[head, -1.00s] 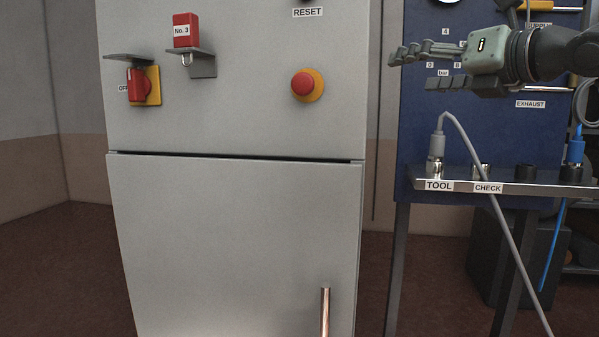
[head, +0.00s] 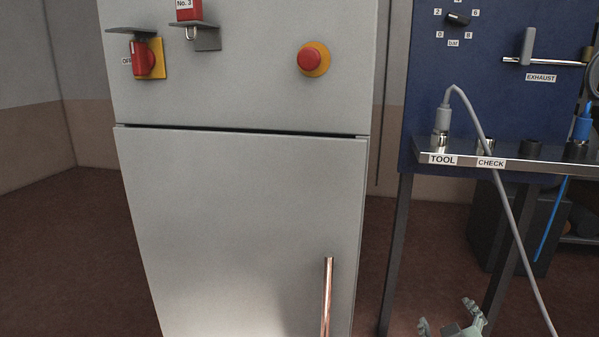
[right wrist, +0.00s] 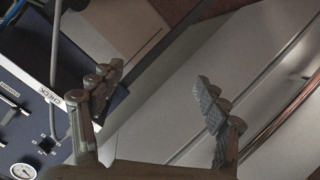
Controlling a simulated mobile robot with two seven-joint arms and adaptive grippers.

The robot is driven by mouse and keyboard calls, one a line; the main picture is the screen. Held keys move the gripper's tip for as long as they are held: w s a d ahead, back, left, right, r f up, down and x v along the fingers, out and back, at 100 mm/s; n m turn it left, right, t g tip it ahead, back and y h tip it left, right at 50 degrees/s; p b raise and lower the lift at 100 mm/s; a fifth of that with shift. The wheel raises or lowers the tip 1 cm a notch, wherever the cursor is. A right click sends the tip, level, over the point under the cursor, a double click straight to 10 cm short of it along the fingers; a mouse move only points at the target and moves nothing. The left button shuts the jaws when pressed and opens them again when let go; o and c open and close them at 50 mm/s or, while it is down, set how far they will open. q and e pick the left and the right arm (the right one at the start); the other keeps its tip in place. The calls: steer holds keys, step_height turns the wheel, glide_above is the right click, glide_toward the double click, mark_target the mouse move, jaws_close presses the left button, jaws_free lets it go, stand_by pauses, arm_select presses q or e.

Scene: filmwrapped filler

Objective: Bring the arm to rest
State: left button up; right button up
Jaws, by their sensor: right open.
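My right gripper (head: 447,318) shows at the bottom edge of the head view, low in front of the stand under the blue panel, with its fingers spread and nothing between them. In the right wrist view its two fingers (right wrist: 155,82) stand wide apart and empty. The rest of the right arm is out of the head view. My left gripper is in neither view.
A grey cabinet (head: 240,210) with a copper handle (head: 327,295) stands left of the gripper. A blue panel (head: 430,80) carries a shelf (head: 510,160). A grey hose (head: 500,200) hangs from the TOOL socket, right of the gripper. The floor (head: 60,260) at left is clear.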

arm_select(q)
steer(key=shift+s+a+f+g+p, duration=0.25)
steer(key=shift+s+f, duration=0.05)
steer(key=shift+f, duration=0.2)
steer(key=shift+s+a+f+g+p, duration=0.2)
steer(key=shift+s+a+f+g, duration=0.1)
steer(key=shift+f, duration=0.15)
arm_select(e)
steer(key=s+a+f+m+g+y, duration=0.1)
steer(key=s+f+g, duration=0.4)
steer(key=s+f, duration=0.6)
steer(key=s+a+f+m+g+y, duration=0.1)
steer(key=s+f+g, duration=0.4)
steer(key=s+f, duration=0.6)
steer(key=s+a, duration=0.1)
steer(key=s, duration=0.3)
steer(key=shift+s+a+g+y, duration=0.3)
steer(key=shift+s+a+g, duration=0.05)
steer(key=shift+s+g, duration=0.05)
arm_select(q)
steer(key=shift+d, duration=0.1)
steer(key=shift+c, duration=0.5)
arm_select(e)
steer(key=shift+f, duration=0.1)
steer(key=shift+c, duration=0.5)
